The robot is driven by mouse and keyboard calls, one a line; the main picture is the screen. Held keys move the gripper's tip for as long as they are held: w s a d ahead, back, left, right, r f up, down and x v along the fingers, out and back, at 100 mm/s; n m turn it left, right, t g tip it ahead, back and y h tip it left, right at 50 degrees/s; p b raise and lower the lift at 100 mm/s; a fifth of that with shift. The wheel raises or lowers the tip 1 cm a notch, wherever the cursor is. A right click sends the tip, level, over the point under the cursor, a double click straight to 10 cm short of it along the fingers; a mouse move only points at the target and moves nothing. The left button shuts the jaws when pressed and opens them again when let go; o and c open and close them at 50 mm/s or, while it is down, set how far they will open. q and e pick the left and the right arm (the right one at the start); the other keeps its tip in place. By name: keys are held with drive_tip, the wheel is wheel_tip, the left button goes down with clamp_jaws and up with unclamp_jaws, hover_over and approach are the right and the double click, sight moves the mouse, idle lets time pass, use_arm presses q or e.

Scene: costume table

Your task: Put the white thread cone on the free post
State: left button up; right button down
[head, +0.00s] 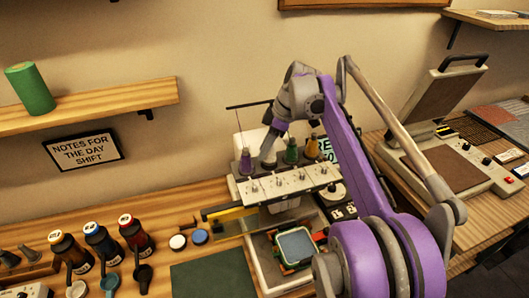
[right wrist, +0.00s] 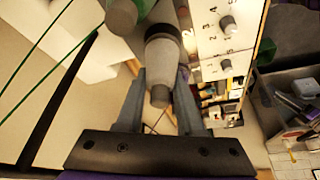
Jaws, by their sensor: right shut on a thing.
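My right gripper (right wrist: 158,108) is shut on the white thread cone (right wrist: 162,52), which shows greyish between the two fingers in the right wrist view. In the head view, the right gripper (head: 268,150) points down over the thread stand of the embroidery machine (head: 288,183), between a purple cone (head: 246,161) and a green cone (head: 291,152). The cone's lower end and the free post are not clear there, so I cannot tell whether they touch. A green cone (right wrist: 136,10) also shows beside the held one in the wrist view. My left gripper is not in view.
A yellowish cone (head: 311,147) stands right of the green one. A thin thread bar (head: 248,106) rises near my right gripper. An embroidery hoop (head: 296,245) lies in front of the machine. A heat press (head: 445,165) stands at right, several bottles (head: 103,243) at left.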

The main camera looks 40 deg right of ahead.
drive_tip(key=shift+s+f, duration=0.1)
drive_tip(key=shift+f, duration=0.55)
drive_tip(key=shift+f, duration=0.2)
drive_tip(key=c, duration=0.5)
unclamp_jaws()
drive_tip(key=shift+r, duration=0.1)
drive_tip(key=shift+r, duration=0.25)
drive_tip(key=p+v, duration=0.1)
drive_tip(key=v, duration=1)
drive_tip(key=shift+d+r, duration=0.1)
drive_tip(key=shift+r, duration=0.25)
